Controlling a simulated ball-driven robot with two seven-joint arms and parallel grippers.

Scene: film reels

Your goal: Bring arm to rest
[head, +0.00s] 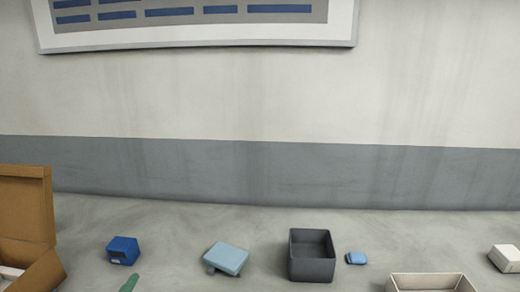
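Neither of my grippers nor my arms show in the head view. No film reel can be made out. Below the wall, on a pale grey surface, stand a dark grey open box (311,268), a light blue block (226,258) tilted on something small and grey, and a dark blue box (123,251). The inside bottom of the dark grey box is hidden.
An open brown cardboard box (28,215) stands at the left edge. A green item (129,283) is cut off below. A small blue item (356,258) lies beside the dark box. A cream tray (432,282) and a white box (506,258) are at the right.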

